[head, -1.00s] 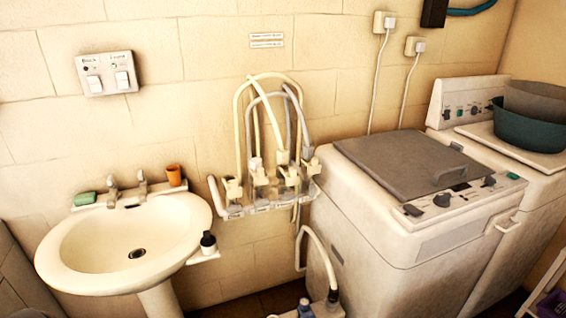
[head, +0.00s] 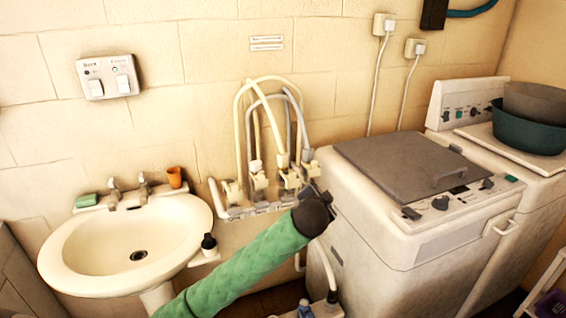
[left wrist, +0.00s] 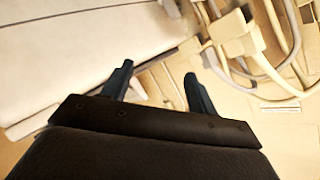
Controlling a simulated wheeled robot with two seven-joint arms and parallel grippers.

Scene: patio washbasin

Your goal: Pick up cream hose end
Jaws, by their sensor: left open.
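The cream hose (head: 238,115) arches up from the wall taps and comes down to a cream end (head: 283,158) among the valves. A grey hose (head: 289,120) loops beside it. My left gripper (head: 324,194) is just below and right of the valves, partly hidden behind my dark wrist. In the left wrist view its two fingers (left wrist: 158,76) are apart with nothing between them. Hoses and a cream fitting (left wrist: 238,38) lie beyond and to the right of the fingers there; I cannot tell which fitting it is. My right gripper is not in view.
The tap rail (head: 240,212) runs along the wall below the hoses. A washing machine (head: 375,240) stands close on the right, with a grey lid (head: 400,165). A washbasin (head: 70,245) is on the left. Open air lies in front of the wall above the basin.

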